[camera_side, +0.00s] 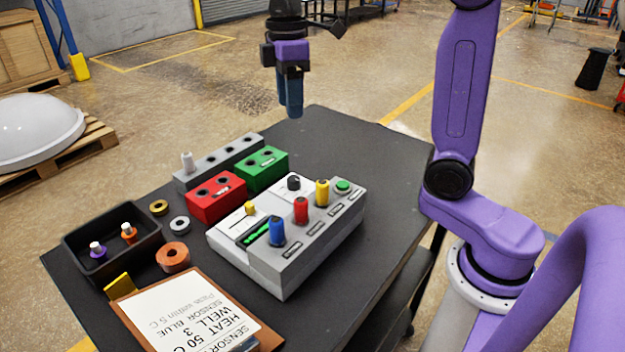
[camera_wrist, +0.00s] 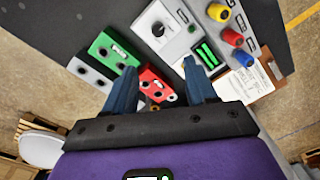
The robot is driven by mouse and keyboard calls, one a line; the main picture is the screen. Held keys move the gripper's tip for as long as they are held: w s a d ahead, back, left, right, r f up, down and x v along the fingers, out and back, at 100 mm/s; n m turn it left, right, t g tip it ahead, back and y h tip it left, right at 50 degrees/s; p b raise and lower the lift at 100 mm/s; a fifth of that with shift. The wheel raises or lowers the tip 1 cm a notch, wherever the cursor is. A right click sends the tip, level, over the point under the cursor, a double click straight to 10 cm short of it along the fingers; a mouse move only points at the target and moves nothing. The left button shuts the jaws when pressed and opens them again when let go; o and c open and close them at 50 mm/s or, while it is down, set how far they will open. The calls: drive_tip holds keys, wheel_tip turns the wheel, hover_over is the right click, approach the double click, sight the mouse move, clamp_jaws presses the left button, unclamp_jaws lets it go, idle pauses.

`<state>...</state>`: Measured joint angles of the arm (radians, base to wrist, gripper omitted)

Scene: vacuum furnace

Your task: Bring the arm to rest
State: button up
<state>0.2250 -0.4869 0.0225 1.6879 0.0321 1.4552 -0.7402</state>
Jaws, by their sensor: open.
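My gripper (camera_side: 291,98) hangs above the far part of the dark table (camera_side: 335,135), pointing down, clear of everything on it. In the wrist view its two blue fingers (camera_wrist: 160,92) stand apart with nothing held between them. Below it are the green block (camera_side: 262,169), the red block (camera_side: 217,197) and the grey control box (camera_side: 290,250) with blue, red and yellow plugs or knobs on top. The gripper's fingers partly cover the red block in the wrist view.
A grey rack (camera_side: 219,162) with a white-topped peg stands behind the blocks. A black tray (camera_side: 76,262) with two small vials, several rings and a clipboard (camera_side: 200,318) lie at the left and front. The table's far right corner is bare.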

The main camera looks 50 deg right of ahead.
drive_tip(key=shift+n+t, duration=0.3)
drive_tip(key=s+a+f, duration=0.1)
drive_tip(key=s, duration=0.2)
drive_tip(key=s+a+f, duration=0.1)
drive_tip(key=s+f, duration=0.1)
drive_tip(key=s, duration=0.2)
drive_tip(key=s+a+f, duration=0.1)
drive_tip(key=s+f, duration=0.1)
drive_tip(key=s, duration=0.2)
drive_tip(key=shift+f, duration=0.15)
drive_tip(key=s+d+f, duration=0.1)
drive_tip(key=s+f, duration=0.3)
drive_tip(key=s, duration=0.3)
drive_tip(key=s+d+f, duration=0.2)
drive_tip(key=s+f, duration=0.1)
drive_tip(key=s, duration=0.4)
drive_tip(key=shift+s+f+n, duration=0.15)
drive_tip(key=shift+f+n, duration=0.15)
drive_tip(key=shift+f, duration=0.1)
